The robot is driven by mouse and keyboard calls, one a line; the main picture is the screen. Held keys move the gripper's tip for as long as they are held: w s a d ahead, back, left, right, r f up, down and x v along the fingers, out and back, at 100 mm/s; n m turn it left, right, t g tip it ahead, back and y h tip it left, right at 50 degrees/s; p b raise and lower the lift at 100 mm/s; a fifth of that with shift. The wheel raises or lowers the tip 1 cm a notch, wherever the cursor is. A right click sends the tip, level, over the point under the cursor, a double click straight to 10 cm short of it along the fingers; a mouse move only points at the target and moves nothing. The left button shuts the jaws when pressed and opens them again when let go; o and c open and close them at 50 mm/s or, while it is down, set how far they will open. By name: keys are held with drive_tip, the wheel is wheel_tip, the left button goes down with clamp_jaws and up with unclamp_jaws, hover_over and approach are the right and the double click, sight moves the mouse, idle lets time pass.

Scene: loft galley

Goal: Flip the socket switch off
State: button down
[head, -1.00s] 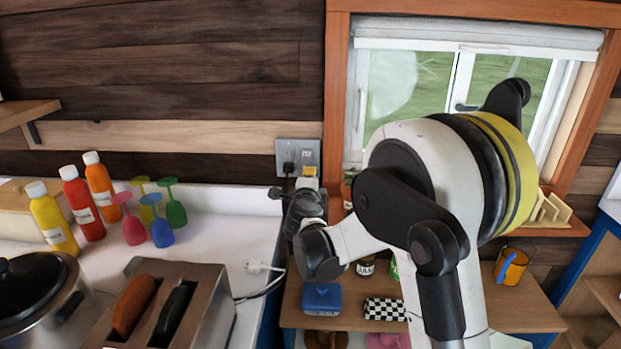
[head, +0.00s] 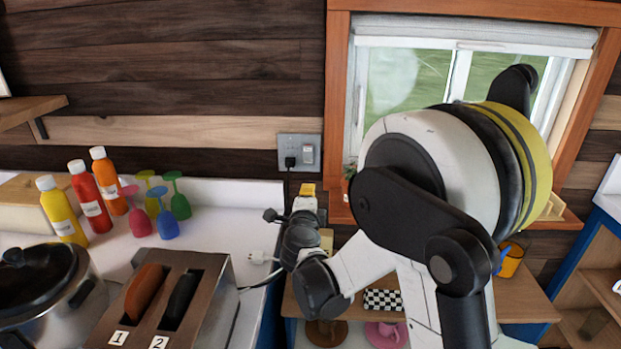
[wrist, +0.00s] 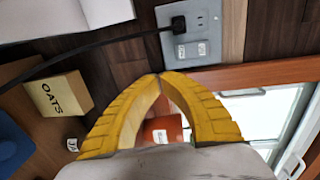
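The grey socket plate (head: 285,142) is on the wooden wall left of the window. It carries a black plug (head: 290,162) at lower left and a pale switch (head: 308,154) at right. The plate also shows at the top of the wrist view (wrist: 213,30), with the plug (wrist: 178,24) and two small whitish rectangles, one likely the switch (wrist: 182,52). I cannot tell which way the switch is set. My gripper (head: 306,187) is just below the plate in the head view. In the wrist view its yellow fingertips (wrist: 160,77) meet, empty, apart from the switch in the picture.
A black cable (wrist: 95,45) runs from the plug. The window frame (head: 338,100) is close to the right of the plate. An oats box (wrist: 58,95) and a reddish-orange container (wrist: 165,128) lie beyond the fingers. A toaster (head: 205,310), bottles and colourful glasses occupy the left counter.

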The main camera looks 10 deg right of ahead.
drive_tip(key=shift+f+v, duration=0.15)
drive_tip(key=shift+v, duration=0.7)
drive_tip(key=shift+f+v, duration=0.15)
drive_tip(key=shift+v, duration=0.7)
